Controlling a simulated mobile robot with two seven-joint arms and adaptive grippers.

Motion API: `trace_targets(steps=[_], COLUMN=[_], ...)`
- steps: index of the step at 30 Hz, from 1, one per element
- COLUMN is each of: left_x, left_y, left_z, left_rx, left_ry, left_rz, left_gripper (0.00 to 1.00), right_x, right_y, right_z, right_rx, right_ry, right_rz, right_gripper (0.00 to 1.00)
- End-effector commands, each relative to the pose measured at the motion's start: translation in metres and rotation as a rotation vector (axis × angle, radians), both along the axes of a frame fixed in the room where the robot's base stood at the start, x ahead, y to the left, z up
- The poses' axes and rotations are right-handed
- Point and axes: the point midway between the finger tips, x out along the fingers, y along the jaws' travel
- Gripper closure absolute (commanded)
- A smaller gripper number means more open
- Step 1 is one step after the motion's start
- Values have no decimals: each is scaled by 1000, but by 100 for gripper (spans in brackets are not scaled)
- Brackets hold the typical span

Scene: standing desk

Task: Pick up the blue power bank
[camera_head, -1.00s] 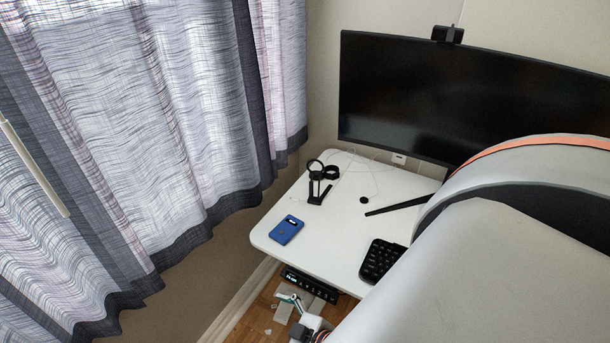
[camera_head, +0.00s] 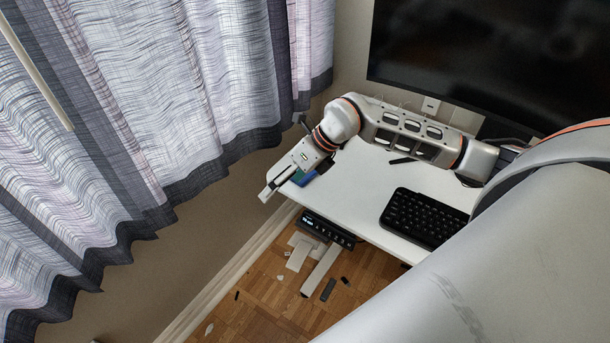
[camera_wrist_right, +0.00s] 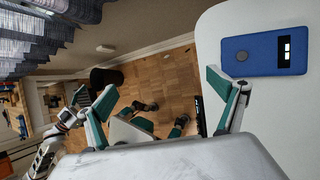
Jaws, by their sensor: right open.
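The blue power bank (camera_head: 301,178) lies on the white desk near its left edge in the head view, partly hidden by my right gripper (camera_head: 270,190). In the right wrist view the power bank (camera_wrist_right: 263,55) lies flat and in full view, with a dark display and a round button. My right gripper (camera_wrist_right: 166,92) is open with nothing between its fingers. The power bank is to the right of both fingers there, outside the jaws. An arm with a gripper, seemingly my left gripper (camera_wrist_right: 76,108), is small at the left of that view; its jaw state is unclear.
A black keyboard (camera_head: 424,217) lies on the desk (camera_head: 345,207) towards the right. A large monitor (camera_head: 480,55) stands behind. A control panel (camera_head: 327,229) hangs under the front edge. Curtains (camera_head: 130,110) hang at left; small items lie on the wooden floor (camera_head: 270,285).

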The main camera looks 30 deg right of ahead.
Motion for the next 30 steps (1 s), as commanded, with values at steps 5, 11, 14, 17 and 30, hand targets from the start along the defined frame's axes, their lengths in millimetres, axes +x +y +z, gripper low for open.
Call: trace_targets(steps=[5, 11, 14, 17, 30], left_x=[0, 3, 4, 4, 1], left_y=[-1, -1, -1, -1, 0], left_z=[-8, -6, -5, -5, -11], left_rx=[-2, -4, -5, -5, 0], left_ry=[0, -8, -10, -11, -1], left_rz=[0, 1, 1, 1, 0], left_gripper=[18, 18, 18, 18, 18], right_x=[29, 39, 43, 46, 63], right_y=[-93, -127, -126, -125, -118], right_z=[9, 13, 4, -5, -53], right_rx=[-293, -395, -398, -397, -395], right_ry=[-46, -55, -56, -57, -57], right_rz=[-76, -119, -119, -119, -118], right_gripper=[6, 6, 6, 6, 6])
